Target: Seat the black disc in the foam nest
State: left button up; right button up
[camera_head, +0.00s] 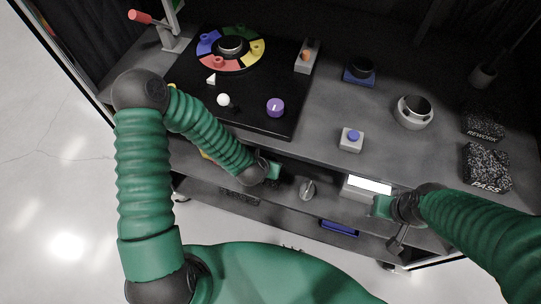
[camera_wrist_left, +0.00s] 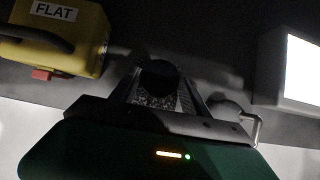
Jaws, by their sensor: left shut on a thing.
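My left gripper (camera_head: 275,171) is low at the shelf front, below the black board. In the left wrist view its fingers (camera_wrist_left: 160,88) are shut on a dark round thing, seemingly the black disc (camera_wrist_left: 158,76); speckled grey shows just below it. In the head view the held disc is hidden. Two speckled, foam-like blocks lie at the right of the table, marked REWORK (camera_head: 484,125) and PASS (camera_head: 487,168); I cannot tell which is the nest. My right gripper (camera_head: 383,207) is beside the lit white box (camera_head: 369,184); its jaw opening is unclear.
A black board (camera_head: 262,122) carries a coloured ring (camera_head: 208,42) and a purple knob (camera_head: 275,107). A blue-based dark round part (camera_head: 359,70), a white round fixture (camera_head: 412,112) and a blue-button box (camera_head: 350,139) stand rightward. A yellow FLAT case (camera_wrist_left: 62,45) is near the left gripper.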

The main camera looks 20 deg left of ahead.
pick_arm(q)
jog(key=shift+s+f+b, duration=0.15)
jog(key=shift+f+b, duration=0.2)
jog(key=shift+f, duration=0.1)
notch_tip(320, 180, down, 4)
jog(key=b, duration=0.3)
jog(key=shift+d, duration=0.15)
jog(key=shift+f+b, duration=0.45)
jog(key=shift+b, duration=0.1)
jog(key=shift+r+p, duration=0.2)
jog(key=shift+p, duration=0.15)
jog(key=shift+f, duration=0.1)
jog(key=shift+f, duration=0.35)
jog(key=shift+f+b, duration=0.15)
jog(key=shift+b, duration=0.15)
dwell(0.5)
